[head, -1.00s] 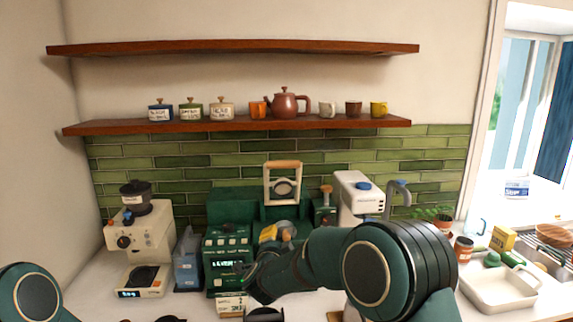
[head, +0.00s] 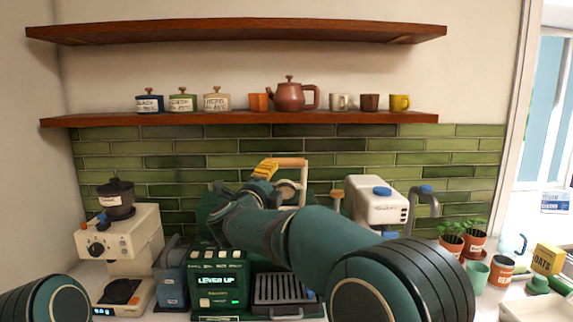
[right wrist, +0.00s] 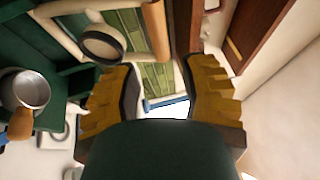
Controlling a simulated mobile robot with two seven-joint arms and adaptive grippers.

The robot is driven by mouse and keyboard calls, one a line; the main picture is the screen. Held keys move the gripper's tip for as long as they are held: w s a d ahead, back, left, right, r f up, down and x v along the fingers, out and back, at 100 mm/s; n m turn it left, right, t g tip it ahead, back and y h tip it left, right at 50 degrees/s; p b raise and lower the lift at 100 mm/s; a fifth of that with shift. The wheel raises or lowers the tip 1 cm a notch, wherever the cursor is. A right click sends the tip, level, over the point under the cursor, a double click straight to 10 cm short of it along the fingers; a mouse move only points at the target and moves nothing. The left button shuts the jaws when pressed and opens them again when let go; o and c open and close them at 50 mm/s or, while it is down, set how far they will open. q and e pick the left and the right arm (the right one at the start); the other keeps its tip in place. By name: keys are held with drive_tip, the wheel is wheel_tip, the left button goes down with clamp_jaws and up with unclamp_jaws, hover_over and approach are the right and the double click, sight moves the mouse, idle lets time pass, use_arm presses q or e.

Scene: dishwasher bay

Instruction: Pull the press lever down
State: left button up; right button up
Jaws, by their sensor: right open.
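The press lever is a cream frame with a wooden cross handle (head: 290,162), standing upright above the green press machine (head: 218,280). The machine's screen reads "LEVER UP". My right gripper (head: 264,170) has yellow finger pads and is raised just left of the handle in the head view. In the right wrist view, the right gripper (right wrist: 160,90) is open and empty. The wooden handle (right wrist: 157,32) lies ahead of the gap between the fingers, and no contact shows. My right arm hides much of the machine's upper body. My left gripper is out of view.
A cream grinder (head: 125,240) and a blue-grey container (head: 171,272) stand left of the machine. A white appliance (head: 376,203) stands to its right. A shelf (head: 240,119) with jars, a teapot and cups is above.

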sight(284, 165)
drive_tip(key=p+x, duration=0.2)
drive_tip(key=x, duration=0.9)
drive_tip(key=shift+w+f+p, duration=0.1)
drive_tip(key=shift+f+p, duration=0.05)
drive_tip(key=shift+p, duration=0.15)
clamp_jaws()
